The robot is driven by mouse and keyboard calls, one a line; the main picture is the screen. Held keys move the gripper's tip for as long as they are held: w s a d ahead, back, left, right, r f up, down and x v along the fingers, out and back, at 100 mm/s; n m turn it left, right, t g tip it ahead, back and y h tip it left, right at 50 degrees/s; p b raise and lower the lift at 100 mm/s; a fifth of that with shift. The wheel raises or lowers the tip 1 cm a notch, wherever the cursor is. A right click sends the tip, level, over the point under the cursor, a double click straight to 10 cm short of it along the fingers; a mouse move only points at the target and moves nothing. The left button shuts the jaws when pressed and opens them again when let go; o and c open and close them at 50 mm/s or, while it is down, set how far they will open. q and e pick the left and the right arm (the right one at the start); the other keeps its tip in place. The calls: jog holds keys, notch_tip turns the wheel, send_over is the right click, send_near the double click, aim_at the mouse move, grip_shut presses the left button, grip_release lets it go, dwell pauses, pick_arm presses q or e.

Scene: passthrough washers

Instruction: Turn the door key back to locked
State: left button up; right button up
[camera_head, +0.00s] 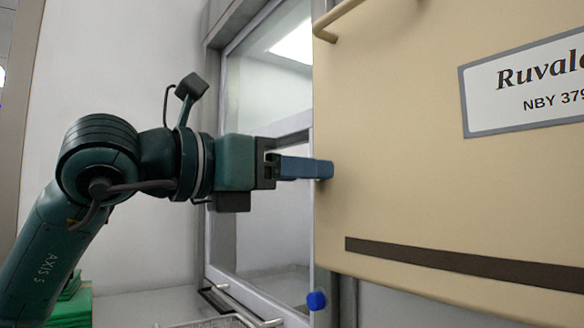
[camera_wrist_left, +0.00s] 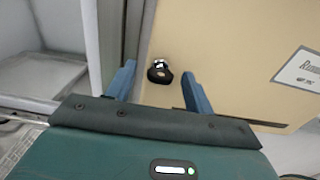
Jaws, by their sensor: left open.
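The door key (camera_wrist_left: 159,73) shows in the left wrist view as a dark rounded head at a small metal lock (camera_wrist_left: 161,62) on the beige door panel (camera_wrist_left: 220,50). Which way the key is turned is too small to tell. My left gripper (camera_wrist_left: 164,80) is open, with one blue finger on each side of the key and a gap to both. In the head view my left gripper (camera_head: 328,169) reaches in from the left to the edge of the beige panel (camera_head: 400,140). The key is hidden there. My right gripper is not in view.
The panel has a handle (camera_head: 338,18) at its top, a name plate (camera_head: 525,85) and a dark brown strip (camera_head: 460,264). A glass window (camera_head: 265,110) is behind my left arm. A blue knob (camera_head: 316,300) and wire rack (camera_head: 215,322) are below.

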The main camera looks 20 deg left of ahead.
pick_arm(q)
jog(key=shift+c, duration=0.5)
jog(key=c, duration=0.9)
jog(key=shift+m, duration=0.3)
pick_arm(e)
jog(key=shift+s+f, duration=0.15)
pick_arm(q)
jog(key=shift+m+b, duration=1.15)
jog(key=shift+m, duration=7.45)
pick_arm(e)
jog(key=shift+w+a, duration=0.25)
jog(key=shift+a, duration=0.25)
